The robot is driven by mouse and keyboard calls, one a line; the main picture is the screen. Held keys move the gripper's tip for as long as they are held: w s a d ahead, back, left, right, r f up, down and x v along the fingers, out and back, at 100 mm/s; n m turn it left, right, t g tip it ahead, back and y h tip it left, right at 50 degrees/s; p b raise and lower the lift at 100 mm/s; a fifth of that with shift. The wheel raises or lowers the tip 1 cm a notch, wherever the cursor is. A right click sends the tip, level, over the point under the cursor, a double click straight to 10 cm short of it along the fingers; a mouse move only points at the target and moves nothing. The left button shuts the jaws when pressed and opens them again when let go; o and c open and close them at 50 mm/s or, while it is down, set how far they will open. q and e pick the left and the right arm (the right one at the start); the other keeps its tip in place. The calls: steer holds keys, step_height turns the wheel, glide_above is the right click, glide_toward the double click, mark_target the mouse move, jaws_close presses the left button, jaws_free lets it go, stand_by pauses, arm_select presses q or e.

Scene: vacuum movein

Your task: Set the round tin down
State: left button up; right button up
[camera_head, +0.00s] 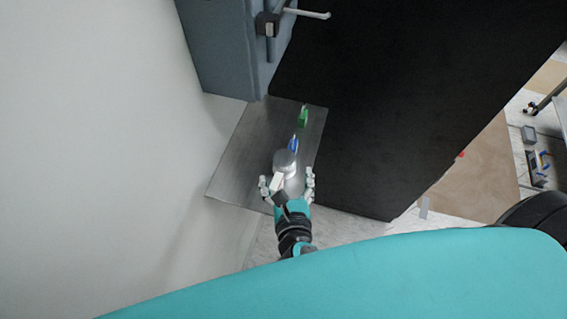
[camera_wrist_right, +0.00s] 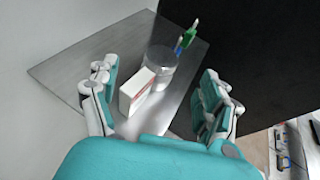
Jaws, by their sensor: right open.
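The round tin (camera_head: 285,163) is a silver-grey cylinder standing on a grey metal plate (camera_head: 236,154). In the right wrist view the tin (camera_wrist_right: 161,64) stands upright on the plate (camera_wrist_right: 66,75), just beyond a small white box (camera_wrist_right: 137,91). My right gripper (camera_head: 287,182) is open, with its fingers spread to either side of the box and the near side of the tin. In the wrist view the gripper (camera_wrist_right: 157,92) shows a clear gap between each finger and these things. My left gripper is not in view.
A blue item (camera_head: 293,144) and a green item (camera_head: 303,117) are just beyond the tin. A blue-grey cabinet or door (camera_head: 222,45) with a handle stands behind. A pale wall (camera_head: 110,130) is left, and a large black surface (camera_head: 400,90) is right.

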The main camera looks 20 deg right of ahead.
mark_target(285, 159)
steer(key=x, duration=0.2)
steer(key=shift+w+d+f, duration=0.15)
steer(key=shift+w+d, duration=0.05)
steer(key=shift+w, duration=0.1)
steer(key=shift+x, duration=0.85)
steer(key=x, duration=0.3)
steer(key=shift+w+d+f, duration=0.15)
steer(key=shift+w+f, duration=0.05)
steer(key=shift+f, duration=0.05)
steer(key=shift+w+f, duration=0.15)
steer(key=shift+w, duration=0.15)
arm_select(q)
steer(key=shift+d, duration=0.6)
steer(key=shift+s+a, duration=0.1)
arm_select(e)
steer(key=shift+s, duration=0.15)
steer(key=shift+c, duration=0.4)
steer(key=shift+c, duration=1)
steer(key=c, duration=0.9)
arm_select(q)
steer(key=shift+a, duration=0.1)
arm_select(e)
steer(key=shift+c, duration=1.1)
